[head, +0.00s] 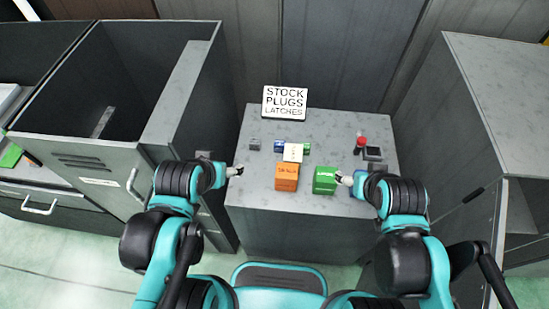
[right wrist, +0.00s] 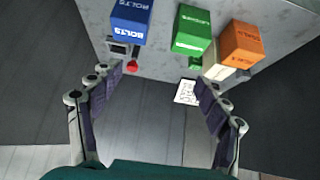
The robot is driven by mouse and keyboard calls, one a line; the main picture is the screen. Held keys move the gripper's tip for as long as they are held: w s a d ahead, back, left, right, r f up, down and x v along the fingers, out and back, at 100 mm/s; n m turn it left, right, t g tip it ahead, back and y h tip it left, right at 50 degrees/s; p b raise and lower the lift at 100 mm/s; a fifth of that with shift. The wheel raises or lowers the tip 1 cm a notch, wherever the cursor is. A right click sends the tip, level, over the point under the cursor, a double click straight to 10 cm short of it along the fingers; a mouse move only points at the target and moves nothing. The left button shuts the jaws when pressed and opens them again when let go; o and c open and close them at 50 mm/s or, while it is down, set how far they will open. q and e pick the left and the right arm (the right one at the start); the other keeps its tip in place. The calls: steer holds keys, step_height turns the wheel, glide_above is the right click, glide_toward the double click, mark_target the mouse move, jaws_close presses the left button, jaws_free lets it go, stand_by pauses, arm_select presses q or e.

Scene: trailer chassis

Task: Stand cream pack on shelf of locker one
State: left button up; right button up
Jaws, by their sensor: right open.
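The cream pack (head: 293,152) stands on the grey worktop just behind the orange pack (head: 287,176). In the right wrist view the cream pack (right wrist: 216,70) is partly hidden beside the orange pack (right wrist: 242,45). My right gripper (head: 345,178) is open and empty at the right of the green pack (head: 325,180); its fingers (right wrist: 160,105) are spread wide in the right wrist view. My left gripper (head: 238,171) is at the worktop's left edge, apart from the packs; its jaws are too small to read. Which unit is locker one, I cannot tell.
A blue pack (right wrist: 131,20) stands beside the green one. A sign (head: 285,102) reading STOCK PLUGS LATCHES stands at the back. A red knob (head: 360,143) and small dark device (head: 373,153) sit at right. Grey cabinets flank the worktop, left (head: 170,110) and right (head: 500,90).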

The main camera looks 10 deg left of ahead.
steer(key=w+a+f, duration=0.1)
steer(key=w+a, duration=0.1)
steer(key=w+a+f, duration=0.1)
steer(key=w+a, duration=0.1)
steer(key=a, duration=0.1)
steer(key=w+a+f, duration=0.2)
steer(key=w, duration=0.1)
steer(key=shift+w+a, duration=0.1)
steer(key=shift+a, duration=0.2)
steer(key=t, duration=0.2)
glide_toward(293, 155)
steer(key=x, duration=0.3)
steer(key=shift+w+d+f, duration=0.1)
steer(key=shift+w+d, duration=0.05)
steer(key=shift+w, duration=0.25)
steer(key=shift+w+f, duration=0.1)
steer(key=shift+f, duration=0.15)
steer(key=b+x, duration=0.3)
steer(key=x, duration=0.3)
steer(key=shift+w+f+b, duration=0.1)
steer(key=shift+f+b, duration=0.25)
steer(key=shift+f, duration=0.05)
steer(key=shift+w+f, duration=0.2)
steer(key=shift+w, duration=0.15)
steer(key=c, duration=1.5)
